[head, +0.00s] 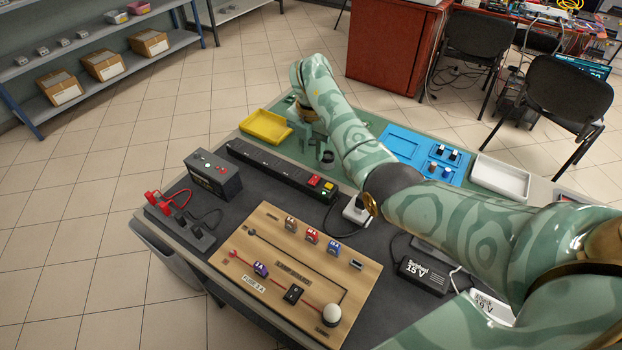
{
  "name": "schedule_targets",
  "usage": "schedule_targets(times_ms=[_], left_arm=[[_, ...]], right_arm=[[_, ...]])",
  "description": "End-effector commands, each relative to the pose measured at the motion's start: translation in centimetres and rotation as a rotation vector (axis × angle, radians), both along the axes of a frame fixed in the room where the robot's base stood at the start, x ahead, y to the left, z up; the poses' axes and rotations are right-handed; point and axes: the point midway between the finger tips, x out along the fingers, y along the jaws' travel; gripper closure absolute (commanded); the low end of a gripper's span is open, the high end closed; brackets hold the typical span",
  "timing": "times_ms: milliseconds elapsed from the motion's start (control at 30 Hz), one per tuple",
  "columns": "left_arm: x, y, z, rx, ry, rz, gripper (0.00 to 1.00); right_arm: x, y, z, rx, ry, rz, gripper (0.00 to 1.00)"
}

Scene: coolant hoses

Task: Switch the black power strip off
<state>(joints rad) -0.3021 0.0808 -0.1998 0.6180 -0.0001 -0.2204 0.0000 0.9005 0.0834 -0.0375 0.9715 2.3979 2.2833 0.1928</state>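The black power strip (268,163) lies slantwise across the back of the dark mat on the table. A red rocker switch (314,180) sits near its right end, with a small green and yellow part beside it. I cannot tell the switch's position. My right arm reaches in from the right over the table. My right gripper (315,148) points down just behind the strip, near its switch end, and looks open with nothing between the fingers. Whether it touches anything is unclear. My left gripper is not in view.
A wooden circuit board (270,240) lies in front of the strip. A black box (213,175) stands to its left. A yellow tray (266,126) is behind. A white plug (356,211) and black adapter (426,277) lie right. A blue tray (405,143) and white tray (500,178) are at the back.

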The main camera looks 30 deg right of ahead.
Motion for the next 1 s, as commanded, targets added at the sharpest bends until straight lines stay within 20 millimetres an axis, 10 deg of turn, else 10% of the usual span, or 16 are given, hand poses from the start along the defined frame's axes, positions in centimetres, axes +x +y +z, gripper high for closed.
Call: schedule_targets(times_ms=[400,833,1000], left_arm=[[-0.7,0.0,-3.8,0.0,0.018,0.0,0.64],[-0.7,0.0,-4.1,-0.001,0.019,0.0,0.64],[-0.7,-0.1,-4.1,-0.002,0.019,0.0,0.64]], right_arm=[[0.0,0.0,-9.5,-0.001,0.004,0.0,0.71],[0.0,0.0,-10.5,0.0,0.0,-0.001,0.71],[0.0,0.0,-10.5,0.0,0.0,0.0,1.0]])
